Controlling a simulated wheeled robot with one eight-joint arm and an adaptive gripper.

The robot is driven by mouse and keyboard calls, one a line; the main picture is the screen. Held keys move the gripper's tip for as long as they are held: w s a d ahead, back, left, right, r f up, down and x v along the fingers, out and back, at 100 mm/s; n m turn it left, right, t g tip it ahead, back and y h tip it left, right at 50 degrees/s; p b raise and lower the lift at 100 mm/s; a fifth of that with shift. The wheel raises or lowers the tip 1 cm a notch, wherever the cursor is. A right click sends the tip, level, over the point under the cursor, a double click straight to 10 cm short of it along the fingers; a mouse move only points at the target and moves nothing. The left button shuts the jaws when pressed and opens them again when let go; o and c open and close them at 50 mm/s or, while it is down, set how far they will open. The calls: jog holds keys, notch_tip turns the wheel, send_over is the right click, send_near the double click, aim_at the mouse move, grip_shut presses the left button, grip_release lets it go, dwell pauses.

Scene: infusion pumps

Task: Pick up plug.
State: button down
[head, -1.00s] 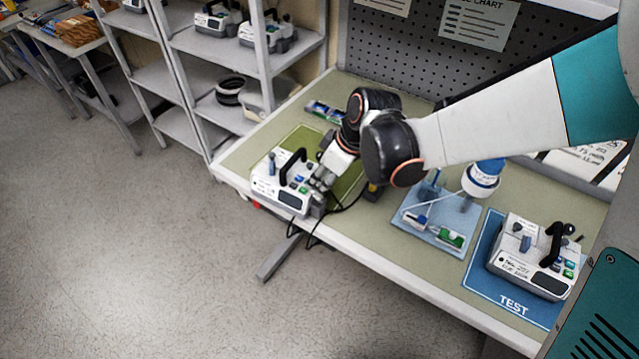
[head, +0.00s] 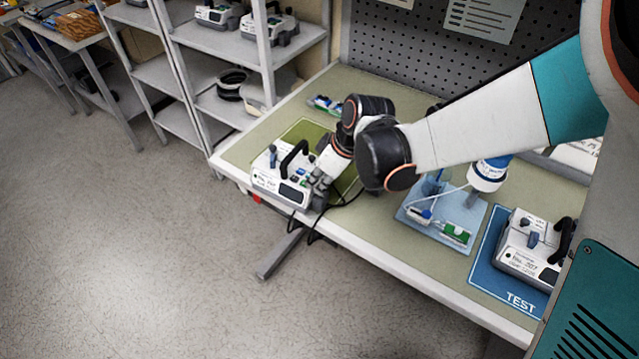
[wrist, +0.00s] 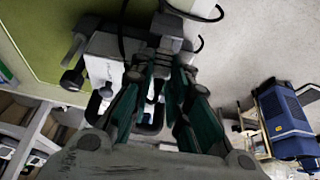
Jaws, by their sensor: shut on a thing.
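My gripper (head: 317,183) is at the right side of a white and grey infusion pump (head: 281,178), low beside its black handle, near the table's front edge. In the wrist view my gripper (wrist: 163,62) has its fingers closed together on a grey block, the plug (wrist: 168,27), at the pump's end. The plug's gripped part is mostly hidden by the fingers. I cannot tell whether the plug is still seated in the pump. A black cord (head: 345,202) loops from there over the table edge.
The pump stands on a green mat (head: 304,131). To the right are a light blue tray (head: 466,209) with small parts and a blue TEST mat (head: 484,266) bearing another pump (head: 532,248). A shelf rack (head: 205,75) stands behind left. The floor in front is clear.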

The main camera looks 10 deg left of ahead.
notch_tip(320, 180, up, 20)
jog(key=p, duration=1.3)
jog(key=t+y+b, duration=0.1)
jog(key=y+b, duration=0.3)
jog(key=b, duration=0.8)
send_over(324, 195)
notch_tip(324, 195, down, 12)
jog(key=shift+d+f+y+b, duration=0.25)
jog(key=shift+f+y+b, duration=0.05)
jog(key=shift+f+b, duration=0.35)
notch_tip(324, 195, down, 6)
jog(key=b, duration=0.5)
jog(key=shift+w, duration=0.15)
jog(key=shift+f+b, duration=1.2)
jog(key=shift+b, duration=0.05)
dwell(0.3)
jog(key=c, duration=1.5)
grip_release()
